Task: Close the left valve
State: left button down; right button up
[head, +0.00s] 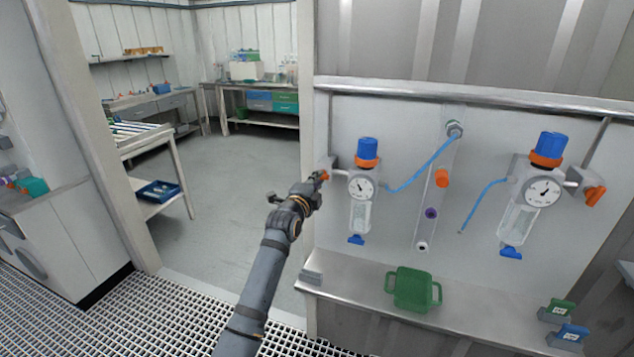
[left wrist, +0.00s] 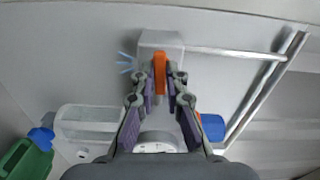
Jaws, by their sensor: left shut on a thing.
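The left valve's orange handle (head: 322,175) sits on the pipe at the left side of the left filter unit (head: 361,190). That unit has a blue top knob, a round gauge and a clear bowl. My left gripper (head: 313,187) reaches the handle from the left. In the left wrist view the orange handle (left wrist: 159,68) lies between the two fingertips of my left gripper (left wrist: 160,85), which is shut on it. The handle runs along the fingers there. The valve body behind it is partly hidden. My right gripper is not in view.
A second filter unit (head: 525,190) with an orange valve handle (head: 595,196) hangs at the right. A blue hose (head: 425,167) leads from the left unit to the middle panel. A green container (head: 412,289) stands on the ledge below. A doorway opens at the left.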

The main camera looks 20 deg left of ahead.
pick_arm(q)
jog(key=shift+m, duration=0.6)
jog(key=c, duration=1.4)
grip_release()
jog(key=s, duration=1.2)
jog(key=shift+a, duration=0.2)
jog(key=shift+f, duration=0.1)
